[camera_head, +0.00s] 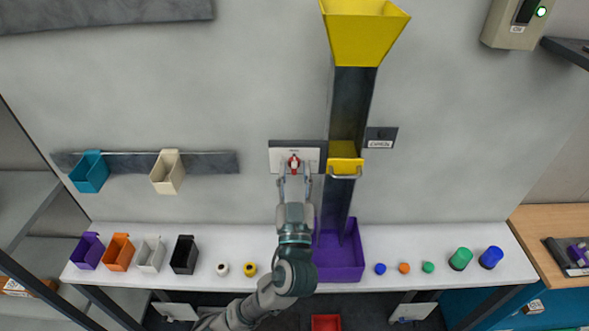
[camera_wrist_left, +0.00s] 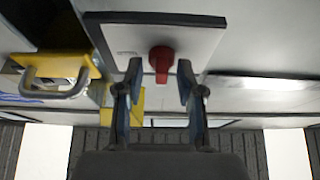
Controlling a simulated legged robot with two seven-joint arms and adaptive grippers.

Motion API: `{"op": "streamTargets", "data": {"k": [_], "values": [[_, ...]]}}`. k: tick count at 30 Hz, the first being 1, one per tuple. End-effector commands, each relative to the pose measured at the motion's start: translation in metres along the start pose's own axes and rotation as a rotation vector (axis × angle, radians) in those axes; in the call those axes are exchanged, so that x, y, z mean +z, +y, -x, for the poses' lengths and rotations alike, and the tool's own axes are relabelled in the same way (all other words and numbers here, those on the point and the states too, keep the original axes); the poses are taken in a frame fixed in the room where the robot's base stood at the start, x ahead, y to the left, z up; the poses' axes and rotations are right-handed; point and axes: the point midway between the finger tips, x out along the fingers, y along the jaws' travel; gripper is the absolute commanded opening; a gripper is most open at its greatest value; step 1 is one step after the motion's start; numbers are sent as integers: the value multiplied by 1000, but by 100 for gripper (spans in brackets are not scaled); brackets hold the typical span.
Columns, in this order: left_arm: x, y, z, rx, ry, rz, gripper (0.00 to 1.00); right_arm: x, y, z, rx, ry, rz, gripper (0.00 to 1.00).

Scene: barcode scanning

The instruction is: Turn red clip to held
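The red clip (camera_head: 294,161) is a small red knob on a white plate (camera_head: 311,155) on the wall, left of the dark chute. In the left wrist view the red clip (camera_wrist_left: 161,62) has a round top and a narrow handle pointing down. My left gripper (camera_head: 294,172) is open in front of it. In the left wrist view my left gripper's fingertips (camera_wrist_left: 159,72) stand on either side of the clip, with a visible gap to each side. Whether they reach the clip's depth is hard to tell. My right gripper does not show.
A yellow drawer with a handle (camera_head: 345,165) sits on the chute just right of the plate. A purple bin (camera_head: 341,262) stands below on the white table (camera_head: 455,281). Small bins and coloured cylinders line the table. A yellow funnel (camera_head: 363,35) tops the chute.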

Motion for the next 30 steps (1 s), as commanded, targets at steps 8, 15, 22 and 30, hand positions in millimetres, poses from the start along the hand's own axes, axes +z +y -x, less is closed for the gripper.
{"op": "streamTargets", "data": {"k": [8,15,22,30], "values": [[1,0,-2,0,-2,-1,0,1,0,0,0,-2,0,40],[1,0,-2,14,-3,-33,0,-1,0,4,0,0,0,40],[0,-1,-3,62,-5,-149,0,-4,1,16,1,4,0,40],[-2,-2,-4,156,-7,-373,0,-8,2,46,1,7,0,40]]}}
